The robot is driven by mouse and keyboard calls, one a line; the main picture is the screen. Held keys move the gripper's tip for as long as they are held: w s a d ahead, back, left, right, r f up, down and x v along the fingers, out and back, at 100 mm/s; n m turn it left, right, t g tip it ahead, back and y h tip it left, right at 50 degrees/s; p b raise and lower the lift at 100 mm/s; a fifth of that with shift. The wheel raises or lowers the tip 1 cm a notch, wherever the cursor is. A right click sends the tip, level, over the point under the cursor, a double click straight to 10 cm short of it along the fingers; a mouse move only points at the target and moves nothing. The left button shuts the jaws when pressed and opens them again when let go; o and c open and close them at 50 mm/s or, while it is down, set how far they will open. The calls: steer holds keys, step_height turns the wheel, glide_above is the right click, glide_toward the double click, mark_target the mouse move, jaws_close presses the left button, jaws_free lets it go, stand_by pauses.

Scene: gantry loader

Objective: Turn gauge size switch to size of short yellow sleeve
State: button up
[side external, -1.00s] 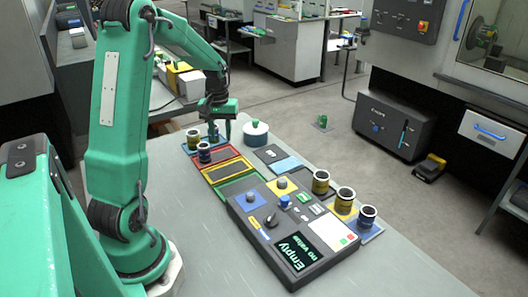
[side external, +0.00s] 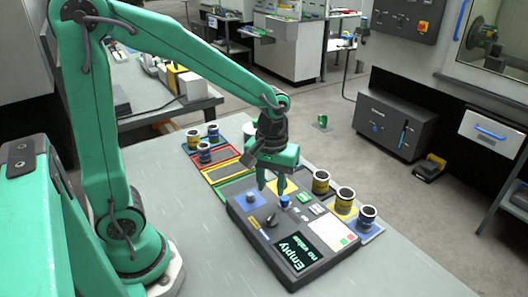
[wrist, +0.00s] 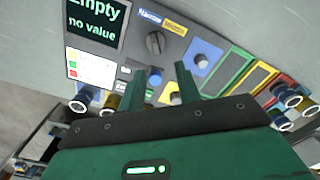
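The grey gauge box (side external: 318,271) has a display (side external: 296,252) reading "Empty no value". Its black rotary switch (side external: 272,220) also shows in the wrist view (wrist: 155,43), near a blue and a yellow label; its exact setting is unclear. A blue knob (side external: 284,202) stands beside it. My gripper (side external: 271,188) is open and empty above the box, its fingertips near the blue knob in the wrist view (wrist: 154,77). Yellow sleeves stand at the right (side external: 320,182), (side external: 345,201) and far left (side external: 193,140). I cannot tell which is the short one.
Blue sleeves stand at far left (side external: 204,153), (side external: 213,133) and at right (side external: 368,217). Red, yellow and green trays (side external: 228,170) lie left of the box. The table front (side external: 220,260) is clear.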

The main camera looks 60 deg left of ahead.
mark_target(271, 215)
steer(key=shift+s+d, duration=0.35)
steer(key=shift+d, duration=0.3)
steer(key=shift+f, duration=0.1)
steer(key=shift+f, duration=3.8)
jaws_close()
